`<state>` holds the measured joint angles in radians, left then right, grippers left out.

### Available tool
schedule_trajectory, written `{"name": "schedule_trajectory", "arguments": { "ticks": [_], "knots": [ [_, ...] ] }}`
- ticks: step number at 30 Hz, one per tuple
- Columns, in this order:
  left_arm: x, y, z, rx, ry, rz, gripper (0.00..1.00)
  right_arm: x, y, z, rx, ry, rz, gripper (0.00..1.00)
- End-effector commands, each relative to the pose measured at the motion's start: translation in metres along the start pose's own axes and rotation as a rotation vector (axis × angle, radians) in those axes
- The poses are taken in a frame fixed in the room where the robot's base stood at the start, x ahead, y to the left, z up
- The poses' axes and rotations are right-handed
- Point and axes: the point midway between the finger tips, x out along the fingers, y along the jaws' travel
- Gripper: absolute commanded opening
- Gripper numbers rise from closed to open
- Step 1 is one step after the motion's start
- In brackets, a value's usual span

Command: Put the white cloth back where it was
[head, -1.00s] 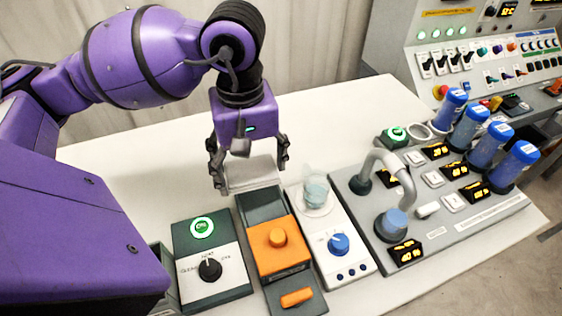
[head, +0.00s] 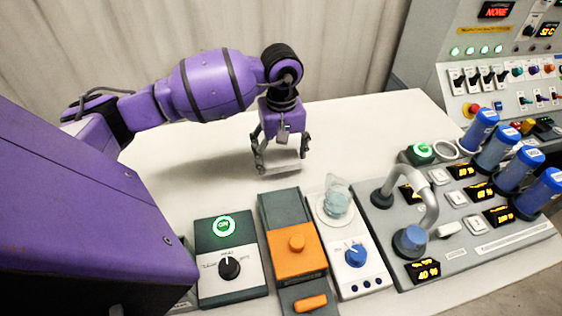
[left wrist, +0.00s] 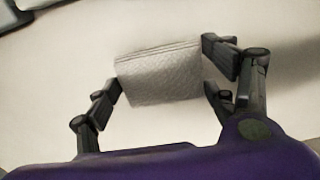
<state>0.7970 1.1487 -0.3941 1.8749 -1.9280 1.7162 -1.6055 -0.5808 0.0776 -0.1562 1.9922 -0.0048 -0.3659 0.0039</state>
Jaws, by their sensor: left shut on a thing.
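The white cloth (left wrist: 160,76) is a folded, textured pad held between the two fingers of my left gripper (left wrist: 160,82). In the head view the left gripper (head: 281,167) hangs over the bare table behind the devices, with the pale cloth (head: 283,162) between its fingertips. The gripper is shut on the cloth. I cannot tell whether the cloth touches the table. My right gripper is not in view.
In front stand a box with a green ON light (head: 224,226), an orange device (head: 297,262) and a white stirrer with a beaker (head: 337,201). A grey panel (head: 465,262) with blue cylinders is at the right. The table (head: 200,165) around the gripper is clear.

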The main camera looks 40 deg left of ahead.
Motion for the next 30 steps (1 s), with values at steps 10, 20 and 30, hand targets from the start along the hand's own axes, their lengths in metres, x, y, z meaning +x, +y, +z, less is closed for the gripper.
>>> {"name": "schedule_trajectory", "arguments": {
  "ticks": [10,20,30],
  "knots": [
    [0.034,0.001,-0.004,-0.001,0.001,0.0,0.53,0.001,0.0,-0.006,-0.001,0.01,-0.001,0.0],
    [0.04,0.0,-0.003,-0.001,0.0,-0.002,0.53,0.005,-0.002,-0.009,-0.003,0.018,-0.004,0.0],
    [0.038,0.001,-0.003,-0.001,0.001,0.0,0.96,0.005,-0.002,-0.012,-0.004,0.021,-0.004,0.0]
  ]
}}
